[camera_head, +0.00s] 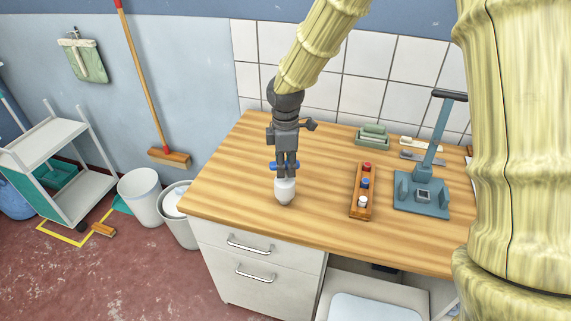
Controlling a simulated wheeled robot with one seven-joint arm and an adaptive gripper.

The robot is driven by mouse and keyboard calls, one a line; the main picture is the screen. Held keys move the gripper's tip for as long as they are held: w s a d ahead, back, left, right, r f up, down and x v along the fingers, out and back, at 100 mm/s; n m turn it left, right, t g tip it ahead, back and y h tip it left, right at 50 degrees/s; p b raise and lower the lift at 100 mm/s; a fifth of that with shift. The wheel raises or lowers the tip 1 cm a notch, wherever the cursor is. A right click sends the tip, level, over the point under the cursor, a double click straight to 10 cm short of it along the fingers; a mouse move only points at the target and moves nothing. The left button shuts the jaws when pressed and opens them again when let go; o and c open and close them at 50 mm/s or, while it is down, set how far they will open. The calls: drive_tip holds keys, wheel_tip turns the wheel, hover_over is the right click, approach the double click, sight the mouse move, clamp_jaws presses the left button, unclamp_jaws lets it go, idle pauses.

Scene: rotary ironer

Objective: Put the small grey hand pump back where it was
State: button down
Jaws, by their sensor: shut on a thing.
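My gripper (286,176) points straight down over the left part of the wooden worktop (235,180). It is shut on a small pale grey-white thing (285,190) with a rounded body and a narrower lower end; blue bits show at its top beside the fingers. This may be the small hand pump; its upper part is hidden by the fingers. Its lower end is close to the worktop, and I cannot tell whether it touches. No other thing in view looks clearly like a small grey hand pump.
A wooden rack (355,206) with red, blue and white pieces stands to the right. Beyond it is a blue-grey lever device (420,204). Green blocks (371,139) and flat tools (421,156) lie at the back. The worktop left of my gripper is clear.

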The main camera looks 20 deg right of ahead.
drive_tip(key=shift+f, duration=0.1)
drive_tip(key=c, duration=1.3)
unclamp_jaws()
drive_tip(key=shift+w, duration=0.1)
drive_tip(key=shift+o, duration=0.2)
wheel_tip(320, 180, up, 12)
drive_tip(key=b, duration=0.2)
drive_tip(key=shift+b, duration=0.3)
